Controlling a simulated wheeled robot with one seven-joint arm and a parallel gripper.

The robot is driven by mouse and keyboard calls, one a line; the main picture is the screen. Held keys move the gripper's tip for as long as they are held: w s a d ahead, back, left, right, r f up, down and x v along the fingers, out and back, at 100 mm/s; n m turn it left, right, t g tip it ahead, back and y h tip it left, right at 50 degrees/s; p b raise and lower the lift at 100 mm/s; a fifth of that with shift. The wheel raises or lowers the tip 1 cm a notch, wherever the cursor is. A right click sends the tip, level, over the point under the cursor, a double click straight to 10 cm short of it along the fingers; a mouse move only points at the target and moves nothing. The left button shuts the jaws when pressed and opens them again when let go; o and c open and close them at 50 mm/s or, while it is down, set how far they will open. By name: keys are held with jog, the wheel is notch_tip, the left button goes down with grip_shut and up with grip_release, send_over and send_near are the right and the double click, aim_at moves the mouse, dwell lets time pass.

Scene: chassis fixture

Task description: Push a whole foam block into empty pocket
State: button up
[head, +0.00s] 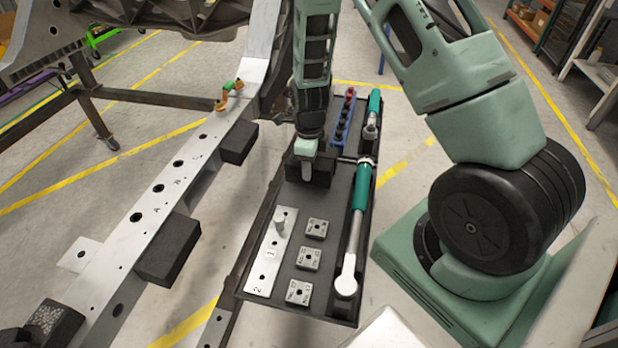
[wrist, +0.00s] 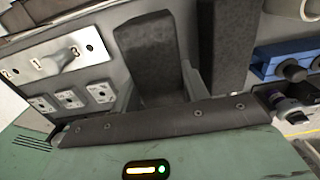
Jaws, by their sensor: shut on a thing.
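A dark foam block (head: 324,172) is at my gripper (head: 307,172), low over the far half of the dark tray. In the wrist view two dark rough shapes, one on the left (wrist: 150,50) and one on the right (wrist: 222,45), stand before the palm. Along the pale rail (head: 160,190) sit dark boxes, one far (head: 239,143) and one middle (head: 168,250). A nearer one (head: 55,322) shows a grey grainy top. No empty pocket is clearly visible.
The tray (head: 335,215) also bears a metal plate (head: 264,270) with a peg, three small square plates (head: 309,258), a green-handled wrench (head: 356,220) and a blue holder (head: 343,122). An orange-green clamp (head: 229,95) is on the rail. Floor shows between rail and tray.

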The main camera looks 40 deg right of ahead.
jog(key=shift+r+p, duration=1.25)
jog(key=shift+r, duration=0.25)
